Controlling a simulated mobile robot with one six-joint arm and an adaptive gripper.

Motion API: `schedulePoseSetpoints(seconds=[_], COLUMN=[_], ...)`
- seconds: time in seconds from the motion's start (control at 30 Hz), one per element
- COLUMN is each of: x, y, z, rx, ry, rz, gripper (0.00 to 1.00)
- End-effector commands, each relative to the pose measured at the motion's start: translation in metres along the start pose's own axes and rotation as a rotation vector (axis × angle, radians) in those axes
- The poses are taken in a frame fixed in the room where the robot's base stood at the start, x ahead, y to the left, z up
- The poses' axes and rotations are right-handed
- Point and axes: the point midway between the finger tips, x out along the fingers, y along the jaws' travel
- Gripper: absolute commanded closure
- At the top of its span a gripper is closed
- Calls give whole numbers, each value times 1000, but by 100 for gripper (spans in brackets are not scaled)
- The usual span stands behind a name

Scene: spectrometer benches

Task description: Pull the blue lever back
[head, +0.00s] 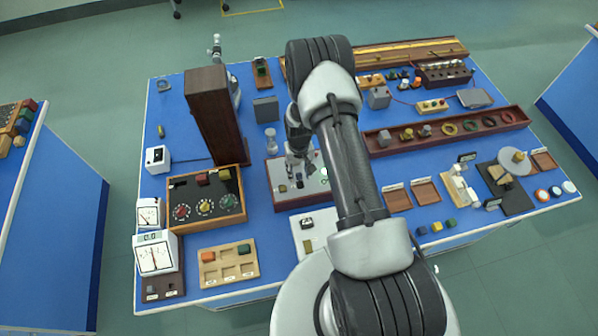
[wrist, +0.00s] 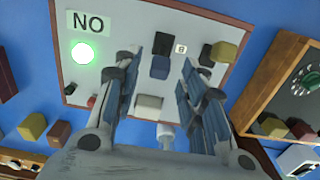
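The blue lever (wrist: 160,67) shows in the wrist view on a pale panel, with a black part (wrist: 162,43) just above it in the picture. My gripper (wrist: 159,63) is open, its two fingers on either side of the lever in the picture. No contact shows, and I cannot tell how far above the panel the fingertips are. In the head view my gripper (head: 300,152) hangs over the back part of the panel box (head: 286,204), which has dark red sides. The arm hides part of that box.
A tall brown box (head: 212,115) and a dial box (head: 207,197) stand left. Trays crowd the right.

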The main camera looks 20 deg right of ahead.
Motion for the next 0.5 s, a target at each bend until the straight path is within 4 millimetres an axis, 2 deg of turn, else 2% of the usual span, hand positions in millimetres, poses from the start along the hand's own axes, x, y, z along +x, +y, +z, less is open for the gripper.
schedulePoseSetpoints(seconds=[0.1,0.4,0.5], x=[8,10,10], y=[0,0,0], z=[0,0,0], rx=[0,0,0], ry=[0,0,0], rz=[0,0,0], gripper=[62,62,68])
